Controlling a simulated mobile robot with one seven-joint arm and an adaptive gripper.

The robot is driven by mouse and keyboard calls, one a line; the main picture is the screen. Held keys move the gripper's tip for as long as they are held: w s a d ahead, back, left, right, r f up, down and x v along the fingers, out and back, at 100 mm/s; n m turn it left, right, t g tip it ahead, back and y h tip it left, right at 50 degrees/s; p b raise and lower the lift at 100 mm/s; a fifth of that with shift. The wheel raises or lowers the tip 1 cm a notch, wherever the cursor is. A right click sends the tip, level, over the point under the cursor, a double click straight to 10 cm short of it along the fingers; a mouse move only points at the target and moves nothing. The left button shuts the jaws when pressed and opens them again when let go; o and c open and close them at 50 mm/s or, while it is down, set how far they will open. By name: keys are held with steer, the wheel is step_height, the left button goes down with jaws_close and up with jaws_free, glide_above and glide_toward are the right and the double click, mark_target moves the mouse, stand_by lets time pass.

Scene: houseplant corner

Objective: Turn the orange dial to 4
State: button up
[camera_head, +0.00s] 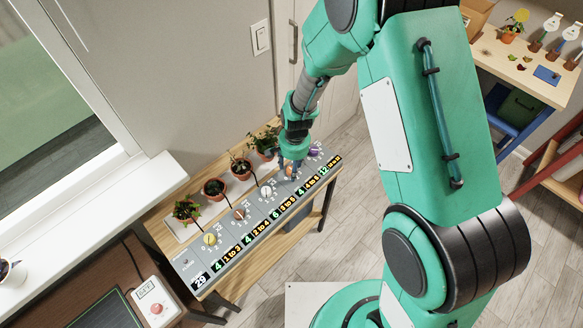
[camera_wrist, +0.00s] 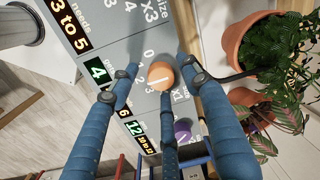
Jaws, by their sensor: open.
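The orange dial (camera_wrist: 160,76) is a round knob with a pale line on its top, set in a grey panel (camera_wrist: 115,20). Printed digits surround it; I cannot tell for sure which one the line points to. In the head view only a bit of the orange dial (camera_head: 288,171) shows, mostly hidden by my gripper (camera_head: 290,164). In the wrist view my gripper (camera_wrist: 158,72) is open, its blue fingers spread around the dial. I cannot tell whether any finger touches it. A green label with a 4 (camera_wrist: 97,70) is on the panel strip beside the dial.
Yellow (camera_head: 209,239), copper (camera_head: 239,214) and white (camera_head: 266,190) dials lie to the left on the panel; a purple dial (camera_head: 315,152) lies to the right. Several potted plants (camera_head: 241,166) line the panel's back edge; one pot (camera_wrist: 245,45) is close to my fingers.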

steer(key=shift+c, duration=0.5)
steer(key=c, duration=1)
steer(key=shift+c, duration=0.2)
steer(key=shift+n, duration=0.3)
steer(key=n, duration=0.3)
steer(key=shift+n, duration=0.4)
steer(key=n, duration=0.3)
steer(key=shift+n+g, duration=0.3)
steer(key=shift+n, duration=0.1)
steer(key=n, duration=0.4)
steer(key=shift+p, duration=0.3)
steer(key=shift+d+f+n, duration=0.1)
steer(key=shift+n, duration=1.7)
